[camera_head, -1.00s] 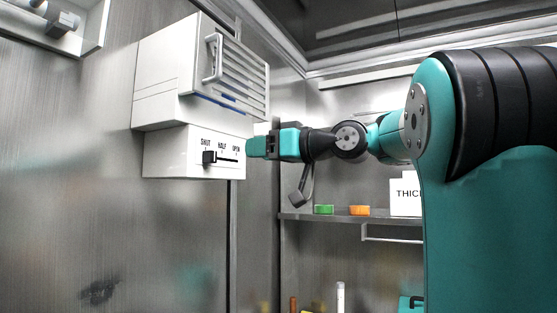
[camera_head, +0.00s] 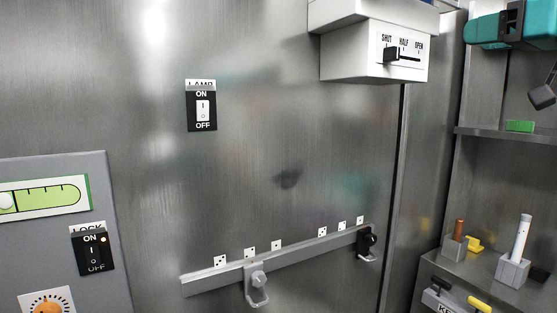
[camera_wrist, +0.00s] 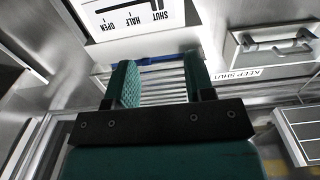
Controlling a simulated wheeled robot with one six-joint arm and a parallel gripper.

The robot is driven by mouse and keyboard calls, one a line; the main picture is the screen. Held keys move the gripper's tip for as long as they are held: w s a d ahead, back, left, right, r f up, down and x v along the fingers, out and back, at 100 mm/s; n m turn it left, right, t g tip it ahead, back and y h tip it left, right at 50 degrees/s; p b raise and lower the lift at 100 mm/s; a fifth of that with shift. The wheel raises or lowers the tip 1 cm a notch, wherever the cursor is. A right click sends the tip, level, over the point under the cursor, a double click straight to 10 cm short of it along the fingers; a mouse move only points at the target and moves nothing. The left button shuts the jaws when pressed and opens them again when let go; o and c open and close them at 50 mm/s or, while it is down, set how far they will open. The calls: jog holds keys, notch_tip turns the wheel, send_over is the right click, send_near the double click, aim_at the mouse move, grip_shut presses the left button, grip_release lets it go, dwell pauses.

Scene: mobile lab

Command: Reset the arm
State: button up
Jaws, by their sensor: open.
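My gripper (camera_wrist: 157,62) shows in the wrist view with its two teal fingers apart and nothing between them. Beyond the fingers are a slatted vent and a white box (camera_wrist: 165,22) marked SHUT, HALF, OPEN, seen upside down. In the head view, only a teal and black part of my arm's end shows at the top right edge; the rest of the arm is out of frame. The same white box (camera_head: 345,58) hangs on the wall to its left, apart from it. Its black slider knob (camera_head: 390,54) stands near SHUT.
A lamp switch (camera_head: 202,110) and a grey panel (camera_head: 125,235) with a lock switch are on the metal wall. A sliding rail (camera_head: 215,283) runs low. A shelf (camera_head: 500,134) holds a green piece (camera_head: 520,126). A KEEP SHUT label (camera_wrist: 258,73) shows in the wrist view.

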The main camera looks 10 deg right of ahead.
jog(key=w+a+f+n+g+y, duration=0.1)
jog(key=w+a+f+g+y, duration=0.15)
jog(key=a+f+g, duration=1.2)
jog(key=s+a+f+n+g+h, duration=0.1)
jog(key=s+a+f, duration=0.5)
jog(key=s+f, duration=0.3)
jog(key=s+a+f+n+g+h, duration=0.2)
jog(key=s+a+f, duration=0.4)
jog(key=f, duration=0.7)
jog(key=s, duration=0.2)
jog(key=shift+s+a+f, duration=0.2)
jog(key=shift+s+a, duration=0.15)
